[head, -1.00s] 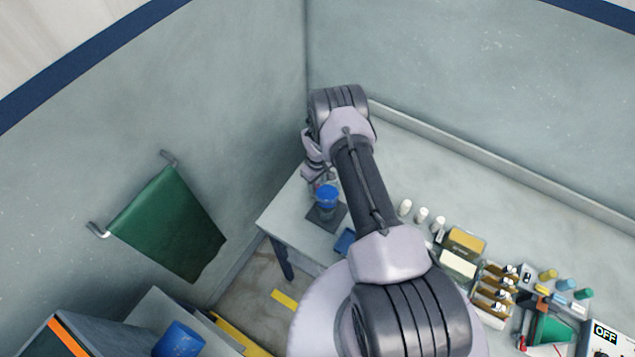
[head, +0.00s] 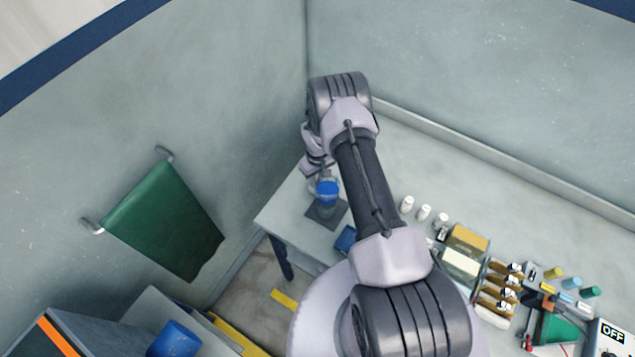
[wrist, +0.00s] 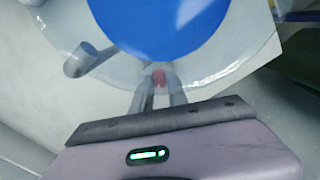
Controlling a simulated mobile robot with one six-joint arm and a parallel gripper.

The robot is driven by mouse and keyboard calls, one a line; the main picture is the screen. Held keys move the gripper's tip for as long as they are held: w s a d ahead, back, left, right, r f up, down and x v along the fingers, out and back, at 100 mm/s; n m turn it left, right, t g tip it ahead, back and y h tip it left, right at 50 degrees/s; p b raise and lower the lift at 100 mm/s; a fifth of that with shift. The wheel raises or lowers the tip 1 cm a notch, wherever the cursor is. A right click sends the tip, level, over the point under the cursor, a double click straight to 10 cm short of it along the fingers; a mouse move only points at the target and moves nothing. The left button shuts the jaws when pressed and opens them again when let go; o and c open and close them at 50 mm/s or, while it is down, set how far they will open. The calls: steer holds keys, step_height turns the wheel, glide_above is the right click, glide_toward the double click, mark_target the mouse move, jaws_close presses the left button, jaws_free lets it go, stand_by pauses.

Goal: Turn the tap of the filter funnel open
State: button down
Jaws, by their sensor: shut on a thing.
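The filter funnel (head: 327,188), a clear vessel with blue inside, stands on a dark square base (head: 322,216) at the left end of the bench. In the wrist view the clear funnel wall (wrist: 240,62) and its blue contents (wrist: 165,22) fill the top. My gripper (wrist: 160,90) is below the funnel in that picture, its narrow fingers shut on a small red tap (wrist: 159,77). Only the tap's red end shows, so its angle is hard to tell. In the head view my wrist partly covers the funnel's back.
A small blue tray (head: 345,239) lies near the bench's front edge. White bottles (head: 424,212), boxes and a rack of brown bottles (head: 497,290) stand to the right. Walls are close behind and left, with a green towel (head: 165,222) hanging.

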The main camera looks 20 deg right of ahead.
steer(key=m+b, duration=0.4)
steer(key=b, duration=0.1)
steer(key=m+b, duration=0.2)
steer(key=shift+f+b, duration=0.25)
steer(key=shift+b, duration=0.15)
steer(key=m+b, duration=0.3)
steer(key=shift+r+m, duration=0.25)
steer(key=shift+m, duration=0.15)
steer(key=shift+b, duration=0.35)
steer(key=c, duration=1.3)
jaws_free()
step_height(320, 180, up, 18)
steer(key=p, duration=0.1)
steer(key=shift+f, duration=0.25)
